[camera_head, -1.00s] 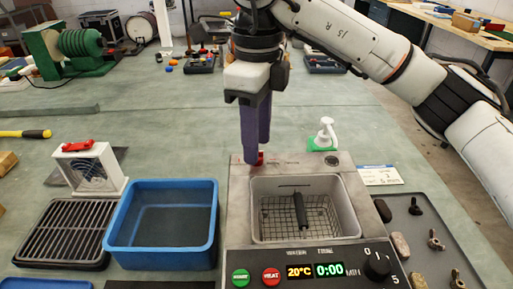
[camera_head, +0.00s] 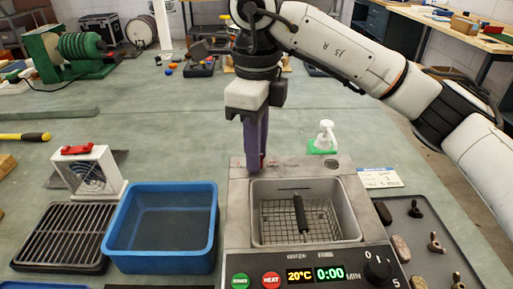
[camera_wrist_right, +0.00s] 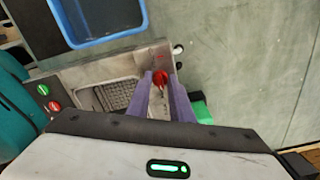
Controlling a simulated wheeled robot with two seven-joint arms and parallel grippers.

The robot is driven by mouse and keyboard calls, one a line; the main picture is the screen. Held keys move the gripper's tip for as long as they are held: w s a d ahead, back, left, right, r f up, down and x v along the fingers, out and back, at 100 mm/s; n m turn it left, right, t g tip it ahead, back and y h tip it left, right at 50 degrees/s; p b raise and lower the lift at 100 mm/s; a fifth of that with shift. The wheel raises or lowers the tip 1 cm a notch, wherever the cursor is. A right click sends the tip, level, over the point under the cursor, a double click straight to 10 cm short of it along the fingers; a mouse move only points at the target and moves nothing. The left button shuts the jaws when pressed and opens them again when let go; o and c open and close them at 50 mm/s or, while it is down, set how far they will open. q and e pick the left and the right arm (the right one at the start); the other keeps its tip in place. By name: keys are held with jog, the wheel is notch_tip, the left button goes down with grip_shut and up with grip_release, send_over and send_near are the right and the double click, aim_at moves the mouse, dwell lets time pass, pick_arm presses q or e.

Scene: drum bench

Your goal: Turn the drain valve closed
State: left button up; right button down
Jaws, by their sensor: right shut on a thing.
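The drain valve's red handle (camera_wrist_right: 161,77) is on the back rim of the metal ultrasonic-type bath (camera_head: 347,172). In the head view it is mostly hidden behind my right gripper (camera_head: 255,169), with only a sliver of red showing. My right gripper's purple fingers point down and are shut on the red handle; in the right wrist view the fingertips (camera_wrist_right: 161,80) sit on either side of it. The handle's exact angle is hard to tell. My left gripper is not in view.
A wire basket with a black handle (camera_head: 300,214) sits inside the bath. A blue tub (camera_head: 161,262) and a black rack (camera_head: 62,235) stand to the left. A white pump bottle (camera_head: 325,136) is behind the bath, and a tray of small parts (camera_head: 402,212) lies right.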

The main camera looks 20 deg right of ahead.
jog(key=n, duration=0.3)
jog(key=shift+n, duration=0.4)
jog(key=n, duration=1.3)
dwell(0.3)
jog(key=c, duration=1.6)
grip_release()
jog(key=shift+o, duration=0.2)
